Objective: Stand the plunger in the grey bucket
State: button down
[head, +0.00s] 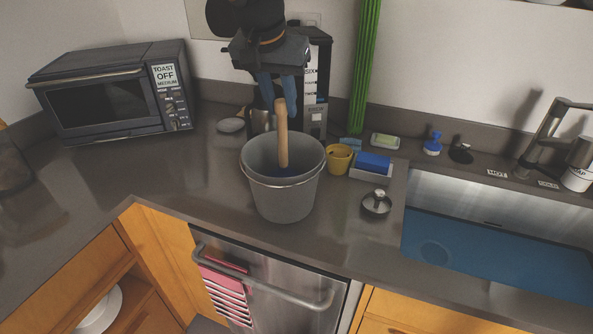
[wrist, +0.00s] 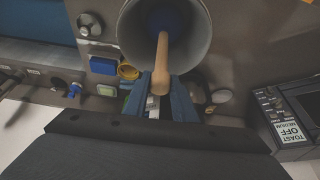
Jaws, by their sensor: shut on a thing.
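The plunger has a light wooden handle (head: 282,138) and a blue cup, partly seen deep inside the grey bucket (head: 284,202). The plunger is inside the bucket with its handle rising nearly upright above the rim. The bucket stands upright on the counter. My gripper (head: 279,98) comes down from above, its blue fingers at the top end of the handle and shut on it. In the wrist view the handle (wrist: 162,66) runs from the bucket (wrist: 130,42) to between the blue fingers (wrist: 160,100). Whether the cup rests on the bucket's floor is hard to tell.
A yellow cup (head: 339,160), a blue sponge on a tray (head: 371,173) and a metal strainer (head: 376,204) stand right of the bucket. A coffee maker (head: 314,90) is behind it. A toaster oven (head: 113,92) is left, the sink (head: 500,240) right. Counter left of the bucket is clear.

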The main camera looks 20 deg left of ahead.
aim_at(280, 118)
jog(key=shift+f+b, duration=1.45)
jog(key=shift+f, duration=1)
dwell(1.8)
jog(key=c, duration=1.4)
grip_release()
